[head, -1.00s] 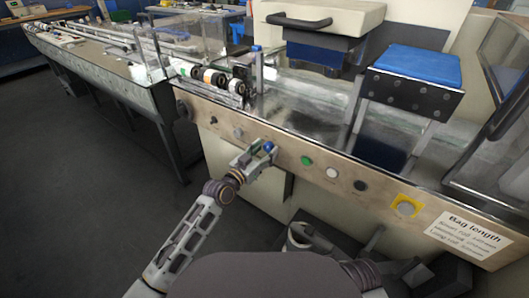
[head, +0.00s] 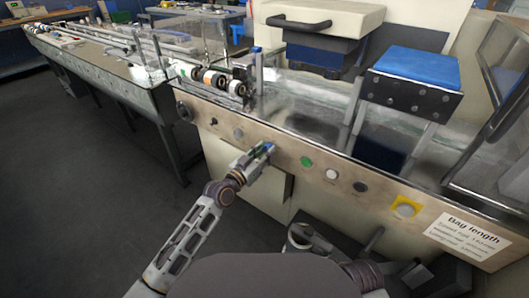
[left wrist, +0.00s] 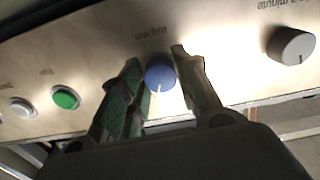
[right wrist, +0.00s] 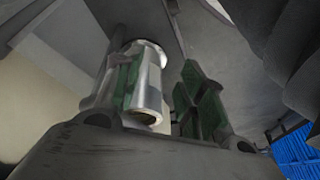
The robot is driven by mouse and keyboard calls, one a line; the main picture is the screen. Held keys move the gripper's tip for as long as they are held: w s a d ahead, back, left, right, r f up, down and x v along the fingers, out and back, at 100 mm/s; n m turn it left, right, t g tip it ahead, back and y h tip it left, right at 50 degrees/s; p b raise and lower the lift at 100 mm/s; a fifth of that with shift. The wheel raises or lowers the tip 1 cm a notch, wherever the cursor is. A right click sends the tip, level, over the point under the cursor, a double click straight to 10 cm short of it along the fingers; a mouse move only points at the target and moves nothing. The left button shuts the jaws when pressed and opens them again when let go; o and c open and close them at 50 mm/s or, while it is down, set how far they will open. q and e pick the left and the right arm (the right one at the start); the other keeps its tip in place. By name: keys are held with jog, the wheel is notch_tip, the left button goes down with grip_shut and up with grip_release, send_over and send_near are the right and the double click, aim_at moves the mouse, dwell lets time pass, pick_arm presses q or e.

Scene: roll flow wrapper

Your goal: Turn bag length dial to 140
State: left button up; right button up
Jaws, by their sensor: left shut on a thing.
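The blue bag length dial (left wrist: 160,76) is on the machine's front panel. A white pointer mark shows on its lower face, and an upside-down label starting with "Bag" is above it in the left wrist view. My left gripper (head: 264,149) is at the panel and shut on the dial, with one finger on each side in the left wrist view (left wrist: 155,62). The fingers mostly cover the dial in the head view. I cannot read its setting. My right gripper (right wrist: 158,72) is open, with its fingers apart beside a metal cylinder (right wrist: 147,92).
A green button (head: 306,162), a white button (head: 331,174) and a black knob (head: 360,187) are right of the dial. A grey knob (left wrist: 291,45) is on its other side. A yellow-framed button (head: 405,208) and a "Bag length" sign (head: 464,236) are farther right.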

pick_arm(q)
jog(key=n+p, duration=0.5)
jog(key=n, duration=1.4)
jog(key=shift+r, duration=0.1)
pick_arm(e)
jog(key=shift+s+d+f+g+h, duration=0.15)
jog(key=shift+d+f+g+h, duration=0.1)
jog(key=shift+d+f+g, duration=0.3)
jog(key=shift+s+d+f+g+h, duration=0.1)
jog(key=shift+d+f+g+h, duration=0.2)
jog(key=shift+f, duration=0.4)
pick_arm(q)
jog(key=shift+n, duration=0.3)
pick_arm(e)
jog(key=shift+w+f, duration=0.1)
pick_arm(q)
jog(key=o, duration=1)
